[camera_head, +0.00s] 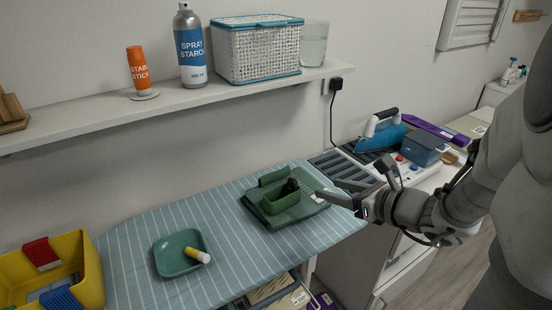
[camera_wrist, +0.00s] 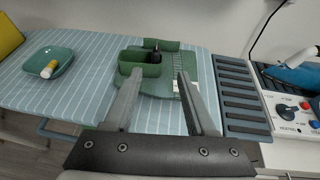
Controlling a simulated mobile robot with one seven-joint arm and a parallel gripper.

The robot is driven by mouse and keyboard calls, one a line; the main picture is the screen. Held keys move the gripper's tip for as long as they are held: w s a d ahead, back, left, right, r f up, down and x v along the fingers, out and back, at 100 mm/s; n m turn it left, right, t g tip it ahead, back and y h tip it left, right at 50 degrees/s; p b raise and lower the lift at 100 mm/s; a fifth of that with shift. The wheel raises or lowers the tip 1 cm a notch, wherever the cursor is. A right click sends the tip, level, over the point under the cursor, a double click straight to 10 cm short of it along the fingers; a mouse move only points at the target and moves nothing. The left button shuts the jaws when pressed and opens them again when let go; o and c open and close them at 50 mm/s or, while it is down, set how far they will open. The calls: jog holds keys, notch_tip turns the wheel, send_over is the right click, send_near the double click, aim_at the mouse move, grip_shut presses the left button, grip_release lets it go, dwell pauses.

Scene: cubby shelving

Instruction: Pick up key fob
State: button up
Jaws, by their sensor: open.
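A small black object (camera_head: 290,186), which looks like the key fob, stands in a green open box on a green organizer tray (camera_head: 310,206). Its lower part is hidden by the box wall. In the wrist view the black object (camera_wrist: 154,56) shows beyond my fingertips, at the back of the green box (camera_wrist: 130,62). My gripper (camera_head: 327,187) is open and empty, to the right of the box in the head view. In the wrist view my gripper (camera_wrist: 158,75) has its two fingers spread, pointing toward the box and apart from the black object.
The tray lies on a striped ironing board (camera_head: 130,260). A green dish (camera_head: 172,262) with a yellow-and-white cylinder (camera_head: 197,255) is to the left, beside a yellow bin (camera_head: 92,272). A blue iron (camera_head: 385,136) and control panel (camera_wrist: 292,112) are right. A wall shelf (camera_head: 180,98) runs above.

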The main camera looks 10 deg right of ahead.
aim_at(289, 178)
jog(key=b+x, duration=0.2)
jog(key=x, duration=0.9)
jog(key=shift+a+f+b, duration=0.1)
jog(key=shift+f+b, duration=0.1)
jog(key=shift+b, duration=0.1)
jog(key=shift+a+b+x, duration=0.15)
jog(key=shift+b+x, duration=0.15)
jog(key=shift+x, duration=1.15)
jog(key=shift+a+b+x, duration=0.15)
jog(key=shift+b+x, duration=0.15)
jog(key=shift+x, duration=1.15)
jog(key=shift+s+r, duration=0.1)
jog(key=shift+r, duration=0.1)
jog(key=shift+c, duration=0.3)
grip_shut()
